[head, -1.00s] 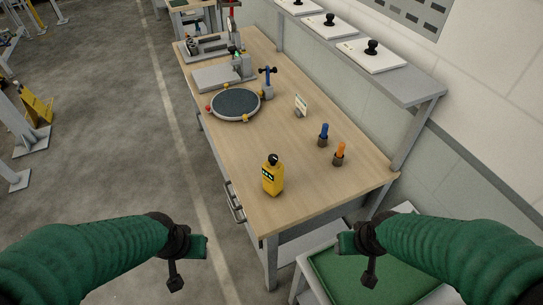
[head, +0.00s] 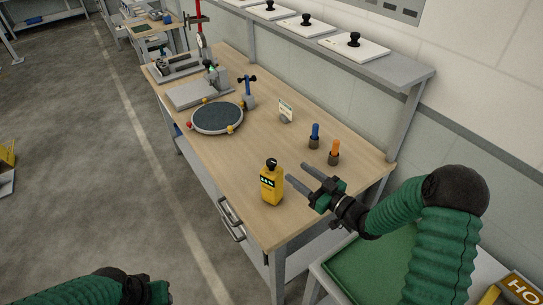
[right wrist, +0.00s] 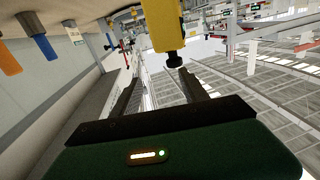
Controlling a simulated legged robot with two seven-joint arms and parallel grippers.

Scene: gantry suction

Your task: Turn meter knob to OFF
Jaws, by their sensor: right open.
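The yellow meter (head: 271,187) stands upright near the front edge of the wooden workbench, with a black knob (head: 271,163) on its top. In the right wrist view the meter (right wrist: 167,28) appears upside down, with its black knob (right wrist: 174,60) just beyond the fingers. My right gripper (head: 296,174) is open and empty, just right of the meter, its two fingers pointing toward it with a small gap. In the right wrist view the fingers (right wrist: 165,86) are spread apart. My left arm (head: 110,290) is low at the bottom left; its jaws are barely in frame.
The workbench (head: 260,128) also carries a round dark turntable (head: 218,118), a blue-handled tool (head: 314,135), an orange-handled tool (head: 334,151) and a small white card (head: 286,109). A grey shelf (head: 400,76) runs along the wall. A green-topped stand (head: 360,270) is at lower right.

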